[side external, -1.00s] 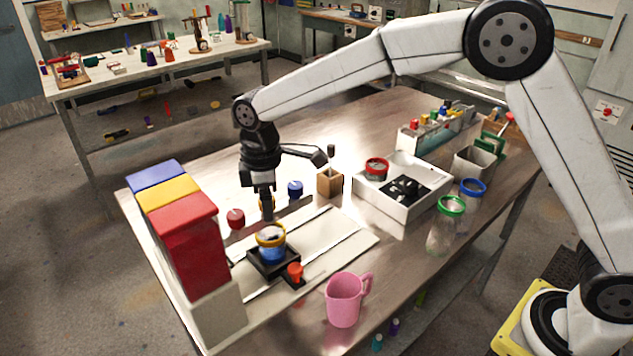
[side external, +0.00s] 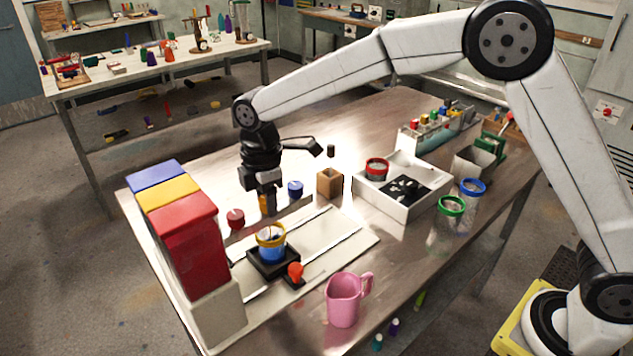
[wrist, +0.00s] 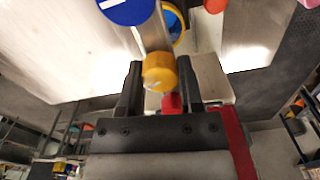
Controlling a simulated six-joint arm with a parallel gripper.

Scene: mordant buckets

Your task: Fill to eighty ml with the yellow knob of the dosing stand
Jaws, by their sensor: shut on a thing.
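The dosing stand at the left in the side view has blue, yellow and red tanks (side external: 182,208). Its yellow knob (side external: 267,204) is between the fingers of my gripper (side external: 267,199), which is shut on it. In the wrist view, the yellow knob (wrist: 159,70) sits between the two dark fingertips. The red knob (side external: 236,218) and blue knob (side external: 295,188) stand on either side of it. A yellow-rimmed jar (side external: 271,236) with blue in its lower part sits upright on a black platform (side external: 272,263). Its level marks are too small to read.
A red-orange piece (side external: 295,271) is beside the platform. A pink mug (side external: 344,300) stands at the front edge. A white tray (side external: 402,205) holds a red-rimmed jar (side external: 377,167). A wooden box (side external: 329,182), green-rimmed jar (side external: 451,206) and blue-rimmed jar (side external: 473,187) stand rightward.

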